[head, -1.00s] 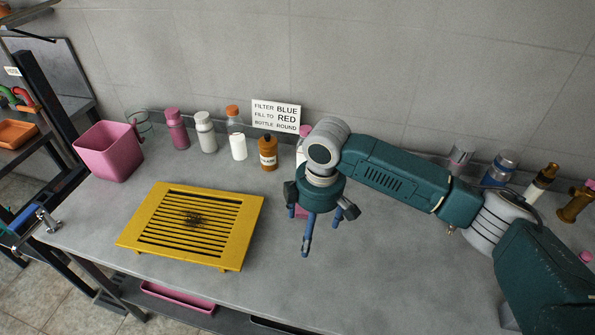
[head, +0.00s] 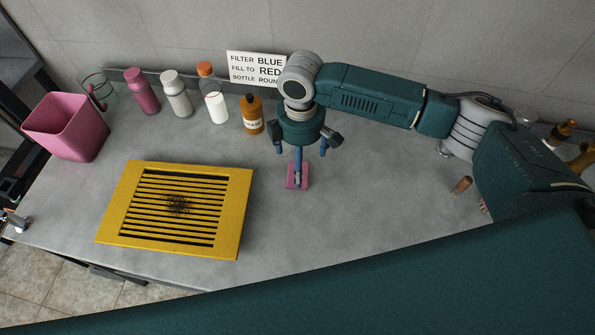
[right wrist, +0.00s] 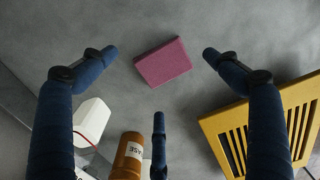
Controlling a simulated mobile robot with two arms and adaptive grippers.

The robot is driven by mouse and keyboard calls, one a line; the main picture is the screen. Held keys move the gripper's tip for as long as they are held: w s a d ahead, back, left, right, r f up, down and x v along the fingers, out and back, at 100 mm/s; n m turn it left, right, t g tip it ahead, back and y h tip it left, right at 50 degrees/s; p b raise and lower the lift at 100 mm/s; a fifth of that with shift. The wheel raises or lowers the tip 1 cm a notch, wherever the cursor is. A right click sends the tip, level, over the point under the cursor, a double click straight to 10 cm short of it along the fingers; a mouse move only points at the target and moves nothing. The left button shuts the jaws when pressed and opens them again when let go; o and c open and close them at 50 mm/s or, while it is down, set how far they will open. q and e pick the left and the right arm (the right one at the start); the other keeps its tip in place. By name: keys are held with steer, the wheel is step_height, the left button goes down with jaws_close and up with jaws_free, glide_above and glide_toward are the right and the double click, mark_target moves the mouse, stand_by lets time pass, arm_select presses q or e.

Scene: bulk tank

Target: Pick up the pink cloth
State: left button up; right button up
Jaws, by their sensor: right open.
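The pink cloth (head: 304,183) lies on the grey counter and looks like a small flat rectangular block. One blue finger of my right gripper covers part of it in the head view. My right gripper (head: 299,162) points down at it with its fingers spread. In the right wrist view the cloth (right wrist: 163,62) lies whole between the open fingertips of the right gripper (right wrist: 159,76), touching none that I can see. The height of the fingertips above the counter is hard to tell. My left gripper is not in view.
A yellow slatted grate (head: 112,225) with a dark smudge stands left of the cloth. An amber bottle (head: 252,115) and several other bottles line the wall beside a sign (head: 240,68). A pink bin (head: 70,130) stands far left. The counter front of the cloth is clear.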

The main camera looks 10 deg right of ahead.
steer(key=f, duration=0.1)
steer(key=f+p, duration=0.1)
steer(key=f, duration=0.1)
steer(key=shift+a+f, duration=0.35)
steer(key=shift+f, duration=0.6)
steer(key=shift+c, duration=1.3)
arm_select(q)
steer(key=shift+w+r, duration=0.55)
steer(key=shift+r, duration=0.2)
arm_select(e)
steer(key=c, duration=1.1)
